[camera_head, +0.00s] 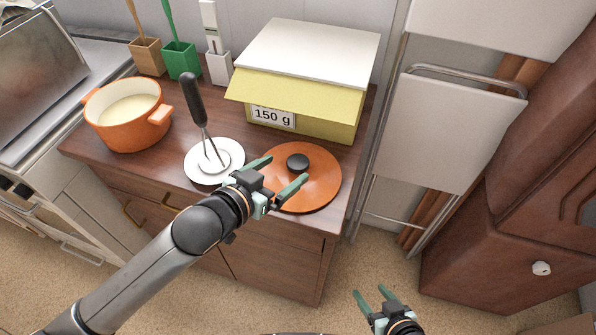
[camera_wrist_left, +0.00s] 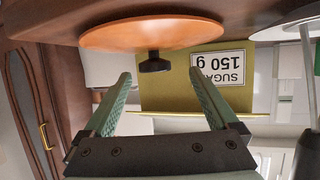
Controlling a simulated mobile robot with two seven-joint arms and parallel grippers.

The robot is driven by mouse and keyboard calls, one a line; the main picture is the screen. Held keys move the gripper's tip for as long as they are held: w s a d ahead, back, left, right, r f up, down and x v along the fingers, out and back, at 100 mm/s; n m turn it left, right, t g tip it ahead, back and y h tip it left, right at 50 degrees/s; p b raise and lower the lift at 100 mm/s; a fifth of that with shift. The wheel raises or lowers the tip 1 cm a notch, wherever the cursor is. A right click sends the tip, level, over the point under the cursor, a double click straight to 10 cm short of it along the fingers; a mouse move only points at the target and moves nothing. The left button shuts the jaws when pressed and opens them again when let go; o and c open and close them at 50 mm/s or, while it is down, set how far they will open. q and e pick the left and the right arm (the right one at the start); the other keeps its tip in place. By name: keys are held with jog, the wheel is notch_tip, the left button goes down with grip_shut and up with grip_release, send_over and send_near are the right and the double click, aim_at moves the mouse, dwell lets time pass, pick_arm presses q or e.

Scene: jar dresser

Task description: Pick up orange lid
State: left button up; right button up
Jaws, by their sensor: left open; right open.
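The orange lid (camera_head: 322,183) lies flat on the dresser top with its black knob (camera_head: 298,161) upward. The wrist view appears upside down, and the lid (camera_wrist_left: 150,33) shows at its top with the knob (camera_wrist_left: 154,63) pointing down. My left gripper (camera_head: 286,169) is open and empty, just short of the knob. In the left wrist view the knob appears between and beyond its green fingertips (camera_wrist_left: 161,74); I see no contact. My right gripper (camera_head: 372,290) is open and empty, low in the head view, away from the dresser.
A yellow box (camera_head: 300,105) labelled 150 g stands behind the lid. A white saucer (camera_head: 190,172) with a black-handled whisk (camera_head: 193,100) is left of my left gripper. An orange pot (camera_head: 128,128) stands further left. The dresser's front edge runs below the lid.

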aim_at(292, 169)
pick_arm(q)
jog(key=shift+s+d+x, duration=0.1)
jog(key=shift+d+x, duration=0.05)
jog(key=shift+x, duration=1.35)
jog(key=shift+s+d+x, duration=0.15)
jog(key=shift+d+x, duration=0.05)
jog(key=shift+x, duration=1.25)
grip_shut()
